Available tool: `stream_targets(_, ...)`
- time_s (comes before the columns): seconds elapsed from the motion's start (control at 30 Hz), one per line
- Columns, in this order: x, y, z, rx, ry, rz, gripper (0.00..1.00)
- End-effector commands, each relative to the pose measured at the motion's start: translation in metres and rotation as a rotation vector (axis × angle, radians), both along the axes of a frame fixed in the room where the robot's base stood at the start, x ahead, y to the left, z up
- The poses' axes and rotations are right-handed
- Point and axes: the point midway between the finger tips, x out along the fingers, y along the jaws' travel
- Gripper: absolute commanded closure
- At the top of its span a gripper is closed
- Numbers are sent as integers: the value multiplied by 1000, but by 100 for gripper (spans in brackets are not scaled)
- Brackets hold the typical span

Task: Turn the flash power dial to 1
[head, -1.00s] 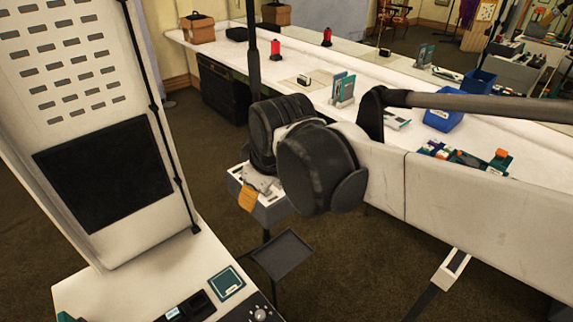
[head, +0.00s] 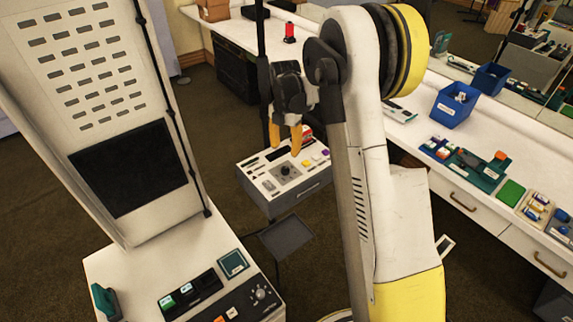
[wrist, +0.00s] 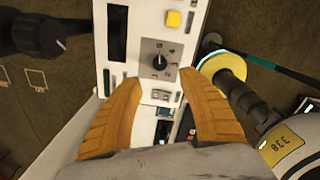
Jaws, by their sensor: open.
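The flash power unit (head: 262,188), a light grey box on a dark stand, is in the middle of the head view. My gripper (head: 290,148), with two orange fingers, hangs above the unit. In the wrist view the open fingers (wrist: 159,80) point toward the dial, one on each side below it, with nothing between them. They appear apart from the knob.
A white console (head: 105,260) with its own knobs stands at the left front. A dark pole (head: 262,60) rises behind the unit. A long white counter (head: 425,100) on the right carries a blue bin (head: 453,107) and small items. A dark small tray (head: 286,238) sits below the unit.

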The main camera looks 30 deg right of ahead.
Motion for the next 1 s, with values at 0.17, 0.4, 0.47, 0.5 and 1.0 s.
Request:
stream_targets(0.17,0,0,-30,0,0,-1,52)
stream_targets(0.4,0,0,-77,0,-1,-2,52)
stream_targets(0.47,0,0,-86,0,-1,-2,52)
stream_targets(0.5,0,0,-90,0,-1,-2,52)
stream_targets(1.0,0,0,-102,0,-1,-3,68)
